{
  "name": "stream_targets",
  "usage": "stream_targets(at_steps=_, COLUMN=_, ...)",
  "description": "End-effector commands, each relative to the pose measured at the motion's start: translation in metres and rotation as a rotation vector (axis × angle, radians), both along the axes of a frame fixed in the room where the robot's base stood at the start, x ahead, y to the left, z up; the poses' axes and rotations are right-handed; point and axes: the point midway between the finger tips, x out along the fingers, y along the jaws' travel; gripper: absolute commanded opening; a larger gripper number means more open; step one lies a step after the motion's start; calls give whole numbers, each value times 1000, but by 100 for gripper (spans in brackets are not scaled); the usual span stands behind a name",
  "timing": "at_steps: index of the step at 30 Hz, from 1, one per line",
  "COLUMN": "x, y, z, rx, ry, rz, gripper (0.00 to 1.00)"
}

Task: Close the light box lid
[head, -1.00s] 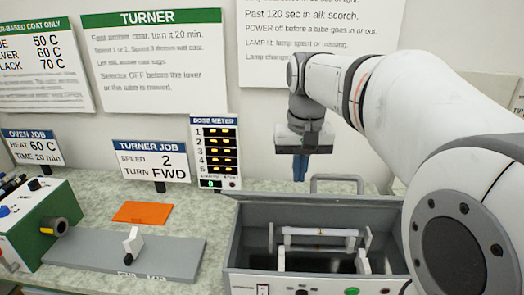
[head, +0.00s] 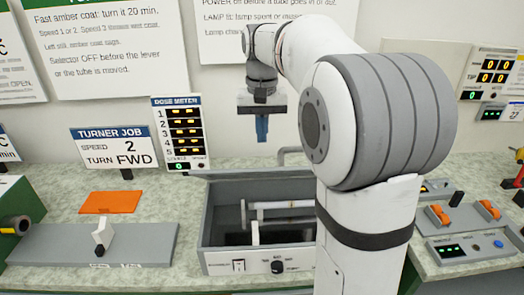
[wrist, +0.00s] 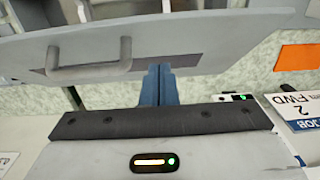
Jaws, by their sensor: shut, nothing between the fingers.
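The light box (head: 212,232) is a grey open-topped box on the bench in the head view. A pale tube (head: 285,205) rests on supports inside it, and my arm hides its right part. Its lid (head: 250,173) stands open at the back, with a grey handle (head: 291,151) behind its edge. In the wrist view the lid (wrist: 200,35) spans the top, with the handle (wrist: 88,58) left of my fingers. My gripper (head: 262,138) is shut and empty, fingers down, above and behind the box. In the wrist view its blue fingertips (wrist: 158,70) are close to the lid's edge; contact cannot be told.
The dose meter (head: 180,130) and turner job sign (head: 128,148) stand left of my gripper. An orange mat (head: 111,202) and grey plate (head: 60,245) lie left of the box. A control panel (head: 465,245) is at right. The wall is close behind.

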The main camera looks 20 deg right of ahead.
Motion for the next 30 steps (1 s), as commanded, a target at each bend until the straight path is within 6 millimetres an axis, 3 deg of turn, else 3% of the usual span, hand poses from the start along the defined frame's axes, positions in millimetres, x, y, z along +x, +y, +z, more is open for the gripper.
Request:
stream_targets(at_steps=1, x=-1, y=0, z=-11, rx=0, ry=4, rz=0, gripper=0)
stream_targets(at_steps=9, x=-24, y=6, z=-31, rx=0, ry=1, rz=1, gripper=0)
stream_targets(at_steps=30, x=-31, y=9, z=-43, rx=-5, ry=-20, rz=4, gripper=0)
